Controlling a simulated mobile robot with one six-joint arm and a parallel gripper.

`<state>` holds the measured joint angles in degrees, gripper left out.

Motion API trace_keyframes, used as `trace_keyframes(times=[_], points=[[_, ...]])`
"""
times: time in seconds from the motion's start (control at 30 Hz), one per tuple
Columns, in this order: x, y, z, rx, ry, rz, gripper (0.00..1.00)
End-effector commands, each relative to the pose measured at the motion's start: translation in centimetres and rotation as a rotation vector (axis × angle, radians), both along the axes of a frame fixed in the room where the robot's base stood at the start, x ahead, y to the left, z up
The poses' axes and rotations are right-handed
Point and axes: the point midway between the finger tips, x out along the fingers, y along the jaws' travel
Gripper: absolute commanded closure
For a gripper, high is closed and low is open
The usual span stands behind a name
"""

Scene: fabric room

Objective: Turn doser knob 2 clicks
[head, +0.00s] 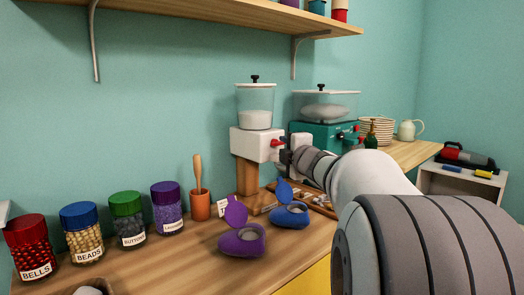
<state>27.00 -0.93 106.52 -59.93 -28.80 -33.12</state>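The white doser (252,146) stands on a wooden block on the counter, with a clear hopper (256,106) of white filling on top. A red knob (277,142) is on its right front side. My gripper (286,157) is at the knob, at its right and slightly below. The fingers are small and dark here, so I cannot tell whether they touch the knob or are open or shut. My arm comes in from the lower right and hides part of the counter.
A teal machine (309,137) with a clear tank stands behind to the right. Purple (243,241) and blue (290,216) lidded pouches lie open below the doser. Labelled jars (130,222) and an orange cup (200,206) stand left. A shelf (215,18) hangs above.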

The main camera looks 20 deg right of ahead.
Motion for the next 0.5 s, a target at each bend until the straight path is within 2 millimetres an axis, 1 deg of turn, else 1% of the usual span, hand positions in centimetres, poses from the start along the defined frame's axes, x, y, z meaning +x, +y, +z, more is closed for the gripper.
trace_keyframes(times=[0.03, 0.1, 0.2, 0.5], points=[[0.8, 0.0, -0.2, 0.0, 0.001, 0.001, 0.7], [1.6, 0.0, -0.1, 0.0, 0.0, 0.001, 0.7], [2.4, -0.1, -0.1, 0.001, 0.0, 0.0, 0.7], [2.7, -0.2, 0.0, 0.001, 0.0, -0.002, 0.7]])
